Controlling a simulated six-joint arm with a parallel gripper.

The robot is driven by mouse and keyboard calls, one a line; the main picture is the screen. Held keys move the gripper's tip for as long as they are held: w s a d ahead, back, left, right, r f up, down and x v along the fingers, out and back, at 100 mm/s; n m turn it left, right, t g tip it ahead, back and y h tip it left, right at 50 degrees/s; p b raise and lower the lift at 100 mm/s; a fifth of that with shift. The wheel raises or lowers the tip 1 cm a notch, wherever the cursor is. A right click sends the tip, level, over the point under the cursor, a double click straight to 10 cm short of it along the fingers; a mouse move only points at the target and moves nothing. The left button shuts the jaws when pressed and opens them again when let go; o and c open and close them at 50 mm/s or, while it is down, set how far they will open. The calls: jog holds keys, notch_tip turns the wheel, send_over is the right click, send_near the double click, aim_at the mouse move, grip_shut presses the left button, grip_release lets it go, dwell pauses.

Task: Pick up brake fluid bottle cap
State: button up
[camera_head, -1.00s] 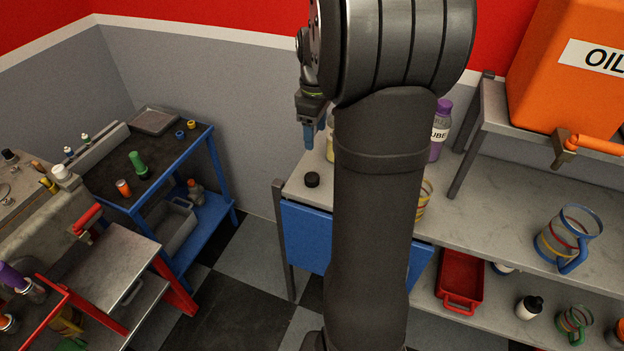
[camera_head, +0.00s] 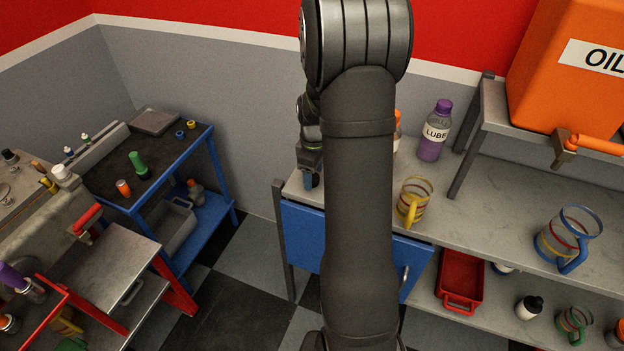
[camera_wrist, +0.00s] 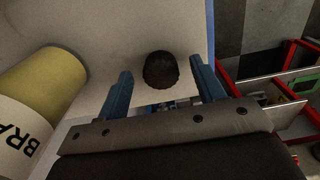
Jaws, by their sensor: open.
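The black bottle cap (camera_wrist: 161,71) lies on the pale grey bench top in the wrist view. It sits between the two blue fingers of my gripper (camera_wrist: 160,80), close to their tips, with a gap on each side. My gripper is open and holds nothing. A yellowish bottle (camera_wrist: 50,80) with a white label reading "BRA" lies across the left of the wrist view. In the head view my gripper (camera_head: 309,180) is low over the left end of the bench, and my arm hides most of the area around it. I cannot make out the cap clearly there.
A purple bottle labelled "LUBE" (camera_head: 434,132) and a striped jug (camera_head: 411,203) stand on the bench (camera_head: 470,225) right of my arm. An orange oil container (camera_head: 565,75) stands on the raised shelf. A blue cart (camera_head: 160,185) is at the left.

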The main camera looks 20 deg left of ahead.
jog(key=shift+f, duration=0.4)
jog(key=shift+c, duration=0.4)
jog(key=c, duration=1)
jog(key=shift+o, duration=0.2)
jog(key=shift+r, duration=0.1)
